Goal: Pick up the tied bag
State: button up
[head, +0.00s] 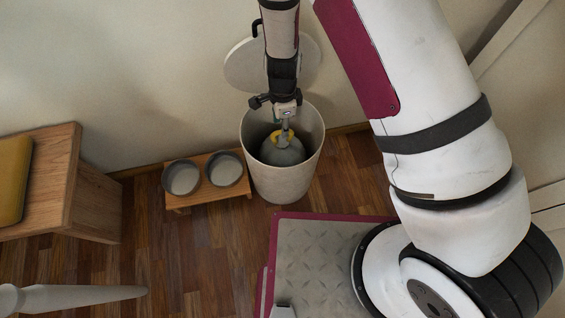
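The tied bag (283,155) is dark grey-green with a yellow tie (283,136) at its top. It sits inside an open light bin (281,186) in the middle of the head view. My gripper (285,128) points down into the mouth of the bin, right at the yellow tie on top of the bag. The fingertips are small and overlap the tie, so I cannot tell whether they are open or closed on it. The lower part of the bag is hidden by the bin wall.
A round lid (243,66) stands behind the bin against the wall. Two bowls (182,178) sit on a low wooden stand (206,194) just left of the bin. A wooden bench (88,190) with a yellow cushion (14,178) is at far left. Wood floor (190,245) lies clear in front.

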jog(key=shift+a+f+b, duration=0.1)
jog(key=shift+f+b, duration=1.45)
jog(key=shift+f, duration=1.15)
grip_shut()
jog(key=shift+r, duration=0.1)
